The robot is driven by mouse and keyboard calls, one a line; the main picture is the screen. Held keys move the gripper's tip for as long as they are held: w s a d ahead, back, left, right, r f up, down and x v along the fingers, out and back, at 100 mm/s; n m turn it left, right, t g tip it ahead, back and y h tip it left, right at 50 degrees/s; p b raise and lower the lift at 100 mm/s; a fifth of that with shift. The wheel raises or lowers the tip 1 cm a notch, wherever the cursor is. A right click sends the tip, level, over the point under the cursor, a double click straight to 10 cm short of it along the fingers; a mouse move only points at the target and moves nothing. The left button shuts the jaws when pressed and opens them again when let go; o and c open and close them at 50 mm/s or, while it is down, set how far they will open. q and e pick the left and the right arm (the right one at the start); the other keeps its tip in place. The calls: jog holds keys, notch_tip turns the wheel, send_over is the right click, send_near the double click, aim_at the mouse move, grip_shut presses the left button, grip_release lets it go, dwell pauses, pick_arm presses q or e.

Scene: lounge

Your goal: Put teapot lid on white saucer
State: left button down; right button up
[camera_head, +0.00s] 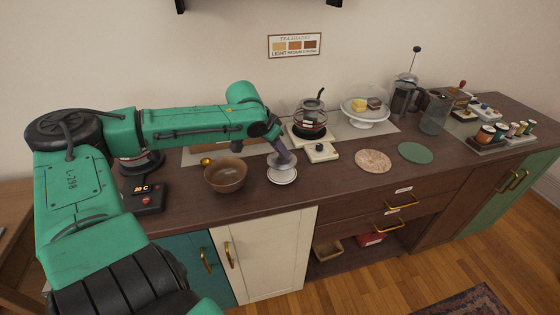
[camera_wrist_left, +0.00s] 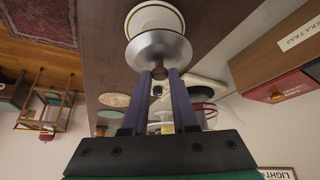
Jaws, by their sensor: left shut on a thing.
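The teapot lid (camera_head: 274,160) is a silvery, shallow cone with a dark knob; it also shows large in the left wrist view (camera_wrist_left: 160,47). My left gripper (camera_head: 284,159) comes down from above with its purple fingers shut on the lid's knob, as the left wrist view (camera_wrist_left: 159,73) shows. The white saucer (camera_head: 283,179) lies on the dark counter right below the lid. In the left wrist view the saucer's pale rim (camera_wrist_left: 154,12) shows behind the lid. I cannot tell whether the lid touches the saucer. My right gripper is not in view.
A brown bowl (camera_head: 226,177) stands just left of the saucer. A black-and-glass pot (camera_head: 311,123) and a small white scale-like device (camera_head: 320,152) are to the right. A speckled round mat (camera_head: 373,161) and a green one (camera_head: 415,153) lie further right. The counter's front strip is bare.

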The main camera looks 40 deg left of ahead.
aim_at(280, 160)
pick_arm(q)
jog(key=f, duration=0.3)
jog(key=shift+s+d, duration=0.15)
jog(key=shift+s, duration=0.05)
jog(key=shift+d+f, duration=0.1)
jog(key=shift+f, duration=0.25)
jog(key=c, duration=0.7)
grip_release()
jog(key=shift+f, duration=0.1)
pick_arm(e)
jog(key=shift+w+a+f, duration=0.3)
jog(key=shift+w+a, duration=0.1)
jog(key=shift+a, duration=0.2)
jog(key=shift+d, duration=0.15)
